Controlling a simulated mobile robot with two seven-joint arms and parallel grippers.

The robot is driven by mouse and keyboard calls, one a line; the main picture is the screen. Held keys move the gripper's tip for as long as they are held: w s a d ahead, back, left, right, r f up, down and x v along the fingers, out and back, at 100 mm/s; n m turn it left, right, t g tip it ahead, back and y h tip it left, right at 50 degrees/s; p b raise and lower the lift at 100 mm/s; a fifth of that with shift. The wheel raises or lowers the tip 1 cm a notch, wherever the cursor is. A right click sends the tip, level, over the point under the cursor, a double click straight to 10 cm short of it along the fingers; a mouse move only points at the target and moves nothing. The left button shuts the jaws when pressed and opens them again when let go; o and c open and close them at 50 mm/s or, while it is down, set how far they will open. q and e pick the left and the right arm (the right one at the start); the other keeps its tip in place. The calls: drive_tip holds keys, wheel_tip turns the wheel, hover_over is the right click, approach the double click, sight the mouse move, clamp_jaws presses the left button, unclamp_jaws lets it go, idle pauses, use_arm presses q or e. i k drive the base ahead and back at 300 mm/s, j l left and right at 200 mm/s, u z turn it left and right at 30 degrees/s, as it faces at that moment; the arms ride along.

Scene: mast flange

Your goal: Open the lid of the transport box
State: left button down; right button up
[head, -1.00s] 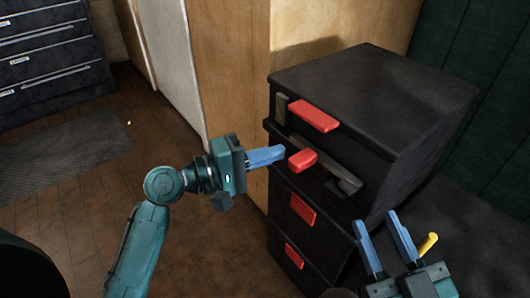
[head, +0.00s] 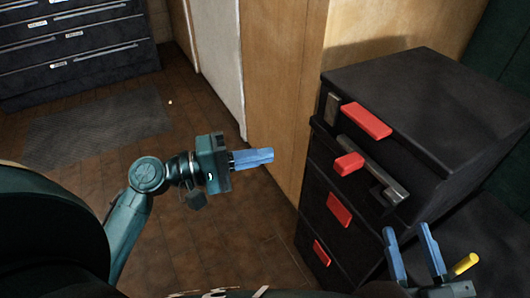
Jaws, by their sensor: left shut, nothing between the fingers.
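The black transport box (head: 425,105) stands at the right of the head view, its flat top closed. Its front has a red latch-like piece (head: 366,120) near the top edge, a second red piece (head: 349,164) by a grey bar (head: 380,172), and two more red pieces lower down. My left gripper (head: 272,155) is shut and empty, left of the box and apart from it, its blue fingers pointing right. My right gripper (head: 406,228) has its blue fingers spread, with nothing seen between them, in front of the box's lower right side.
A yellow rod-like thing (head: 465,264) shows beside my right gripper. A wooden panel (head: 285,85) stands behind the box. A dark drawer cabinet (head: 75,50) and a grey mat (head: 95,125) are at the far left. Brown floor left of the box is clear.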

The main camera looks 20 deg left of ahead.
sight(449, 114)
drive_tip(key=k+j, duration=0.2)
drive_tip(key=j, duration=0.2)
drive_tip(key=k+j, duration=0.2)
drive_tip(key=j, duration=0.2)
drive_tip(key=k+j, duration=0.25)
drive_tip(key=j, duration=0.15)
